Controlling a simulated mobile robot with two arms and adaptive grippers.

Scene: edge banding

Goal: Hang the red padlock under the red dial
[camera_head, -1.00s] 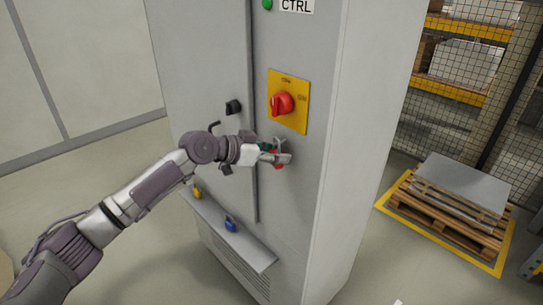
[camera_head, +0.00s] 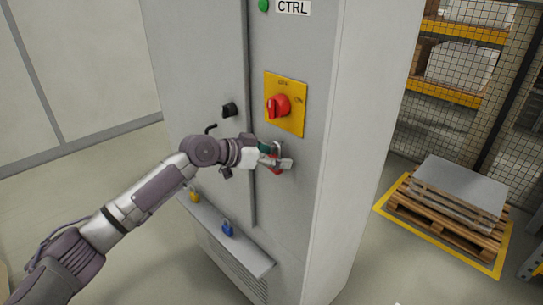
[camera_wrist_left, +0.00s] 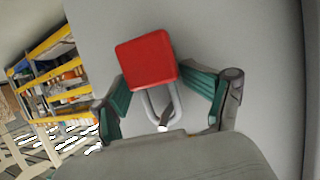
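The red padlock shows in the left wrist view (camera_wrist_left: 147,60) with its red body between my left fingertips and its grey shackle towards the palm. A small dark peg with a pale end (camera_wrist_left: 165,118) shows within the shackle; I cannot tell whether the shackle is around it. My left gripper (camera_head: 275,160) appears shut on the padlock body, close to the cabinet front, below the red dial (camera_head: 278,105) on its yellow plate (camera_head: 292,118). In the head view the fingers hide much of the padlock. My right gripper is not in view.
The grey cabinet (camera_head: 318,190) has a black door knob (camera_head: 229,109) left of the dial. A yellow padlock (camera_head: 194,196) and a blue padlock (camera_head: 228,228) are at its low ledge (camera_head: 248,256). A loaded pallet (camera_head: 450,220) stands on the floor to the right.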

